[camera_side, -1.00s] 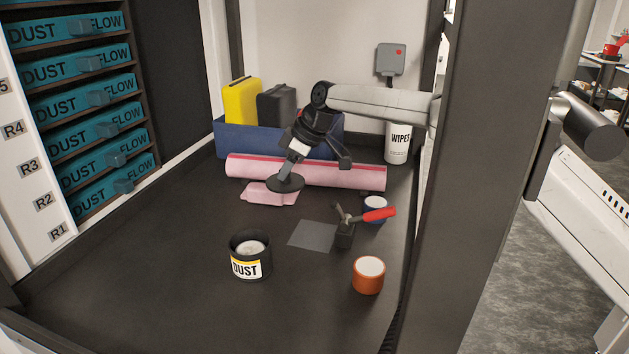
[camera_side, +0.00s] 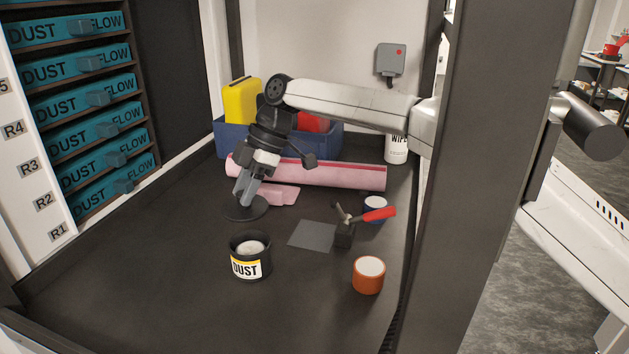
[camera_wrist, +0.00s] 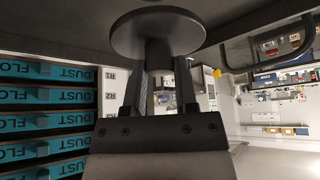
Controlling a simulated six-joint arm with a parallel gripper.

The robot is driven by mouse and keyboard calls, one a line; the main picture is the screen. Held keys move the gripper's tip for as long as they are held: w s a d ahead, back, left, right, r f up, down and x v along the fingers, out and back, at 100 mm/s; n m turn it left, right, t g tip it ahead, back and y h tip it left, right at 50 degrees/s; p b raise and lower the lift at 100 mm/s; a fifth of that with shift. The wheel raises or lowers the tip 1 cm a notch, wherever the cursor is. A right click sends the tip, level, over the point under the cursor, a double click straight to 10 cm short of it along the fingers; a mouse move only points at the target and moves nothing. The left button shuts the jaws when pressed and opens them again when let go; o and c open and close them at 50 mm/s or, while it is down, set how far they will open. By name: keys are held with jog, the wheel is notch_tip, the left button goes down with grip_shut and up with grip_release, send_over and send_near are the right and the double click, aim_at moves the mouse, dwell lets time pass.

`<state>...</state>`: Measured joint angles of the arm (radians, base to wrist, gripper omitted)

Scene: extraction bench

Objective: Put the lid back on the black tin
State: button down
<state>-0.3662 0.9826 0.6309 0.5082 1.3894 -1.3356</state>
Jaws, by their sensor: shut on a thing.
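The black tin (camera_side: 238,256) stands open on the dark bench, with a yellow and white DUST label and pale contents (camera_side: 251,248) showing inside. My gripper (camera_side: 247,196) is shut on the black round lid (camera_side: 245,210) by its knob. The lid is held above the bench, behind and slightly left of the tin, and apart from it. In the wrist view the lid (camera_wrist: 157,33) spans the top, with its knob between my two fingers (camera_wrist: 158,85). The tin does not show in the wrist view.
A grey square (camera_side: 313,236) lies between. A pink roll (camera_side: 340,176), pink cloth (camera_side: 284,196) and blue bin (camera_side: 228,138) are behind. The front bench is clear.

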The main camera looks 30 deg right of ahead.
aim_at(254, 206)
jog(key=shift+f, duration=0.15)
jog(key=shift+f, duration=2.95)
jog(key=shift+f, duration=0.2)
dwell(0.4)
grip_release()
dwell(0.3)
jog(key=shift+r, duration=0.15)
jog(key=shift+r, duration=3.35)
grip_shut()
